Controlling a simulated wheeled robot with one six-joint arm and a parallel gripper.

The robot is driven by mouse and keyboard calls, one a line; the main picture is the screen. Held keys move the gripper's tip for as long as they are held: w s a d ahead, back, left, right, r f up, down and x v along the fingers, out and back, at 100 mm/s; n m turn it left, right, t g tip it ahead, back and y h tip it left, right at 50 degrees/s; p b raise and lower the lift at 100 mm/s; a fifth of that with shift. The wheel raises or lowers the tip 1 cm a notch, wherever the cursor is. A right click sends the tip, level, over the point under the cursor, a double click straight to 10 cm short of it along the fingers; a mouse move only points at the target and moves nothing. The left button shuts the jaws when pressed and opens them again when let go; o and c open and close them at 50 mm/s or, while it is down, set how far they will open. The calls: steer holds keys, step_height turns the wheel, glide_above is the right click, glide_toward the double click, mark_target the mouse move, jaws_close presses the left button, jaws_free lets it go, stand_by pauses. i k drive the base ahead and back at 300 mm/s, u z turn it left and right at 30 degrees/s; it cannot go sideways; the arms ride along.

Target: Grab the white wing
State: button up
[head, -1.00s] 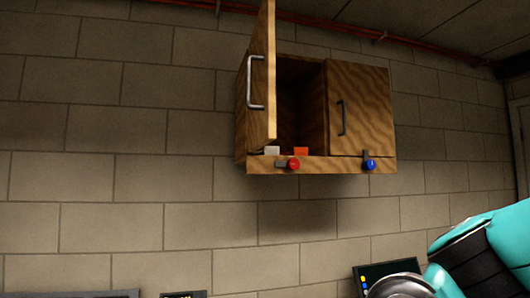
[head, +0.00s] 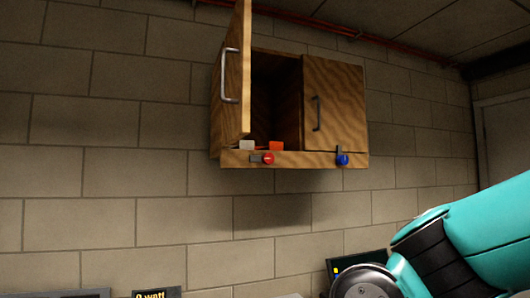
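A small white piece (head: 246,145), possibly the white wing, sits low at the left of the open cabinet compartment, behind the front ledge. The open door and the ledge hide part of it. An orange-red piece (head: 276,146) sits just to its right. The wooden cabinet (head: 292,160) hangs on the wall, with its left door (head: 238,75) swung open and its right door (head: 335,100) closed. My teal arm is at the lower right, below and right of the cabinet. My gripper is not in view.
A red knob (head: 268,158) and a blue knob (head: 342,160) stick out from the ledge. The open door juts forward at the left of the opening. Dark equipment with displays (head: 157,293) lines the bottom edge. The wall below the cabinet is clear.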

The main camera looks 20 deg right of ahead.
mark_target(243, 144)
steer(key=z, duration=1.45)
steer(key=i, duration=1.3)
steer(key=u, duration=2)
